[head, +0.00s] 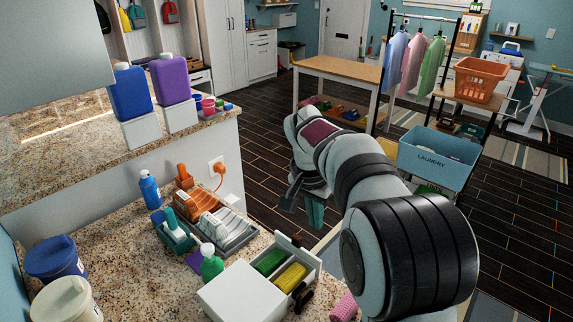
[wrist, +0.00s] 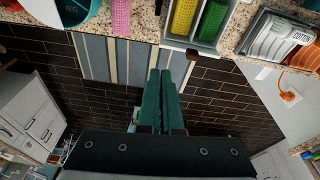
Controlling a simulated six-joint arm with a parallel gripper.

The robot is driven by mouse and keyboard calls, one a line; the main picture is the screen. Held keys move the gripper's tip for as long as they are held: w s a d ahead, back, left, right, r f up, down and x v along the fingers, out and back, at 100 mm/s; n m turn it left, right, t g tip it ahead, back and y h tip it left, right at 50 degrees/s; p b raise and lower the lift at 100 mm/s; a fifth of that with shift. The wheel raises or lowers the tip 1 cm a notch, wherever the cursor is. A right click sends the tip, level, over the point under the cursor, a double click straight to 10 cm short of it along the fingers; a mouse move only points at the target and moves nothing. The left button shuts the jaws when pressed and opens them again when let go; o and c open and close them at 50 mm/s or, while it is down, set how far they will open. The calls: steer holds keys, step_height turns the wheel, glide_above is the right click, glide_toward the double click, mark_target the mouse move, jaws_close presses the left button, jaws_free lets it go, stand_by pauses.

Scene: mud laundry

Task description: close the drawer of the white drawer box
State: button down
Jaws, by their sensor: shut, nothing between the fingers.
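The white drawer box (head: 240,292) stands on the speckled counter at the bottom of the head view. Its drawer (head: 311,262) is pulled out toward the floor side, with a green and a yellow textured item lying inside. In the wrist view, the drawer front (wrist: 191,45) shows at the top with a small dark handle (wrist: 192,54). My gripper (head: 315,214) is beyond the counter edge, over the floor, apart from the drawer. In the wrist view, its green fingers (wrist: 160,73) are together and empty, pointing toward the counter, a little left of the handle.
A pink textured item (head: 343,307) and a dark object (head: 303,297) lie beside the drawer. A grey tray (head: 225,228), green bottle (head: 211,262) and blue bottle (head: 150,190) stand on the counter. Open floor lies beyond the counter edge; a blue laundry basket (head: 437,157) is further back.

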steer(key=w+f+m+h, duration=0.1)
steer(key=w+f, duration=0.5)
steer(key=w, duration=0.4)
step_height(320, 180, down, 9)
steer(key=a, duration=0.1)
steer(key=shift+a+t, duration=0.15)
steer(key=shift+t, duration=0.25)
steer(key=shift+s+a+r, duration=0.1)
steer(key=shift+s, duration=0.05)
steer(key=s+a, duration=0.9)
steer(key=shift+s+a, duration=0.2)
steer(key=shift+s, duration=0.05)
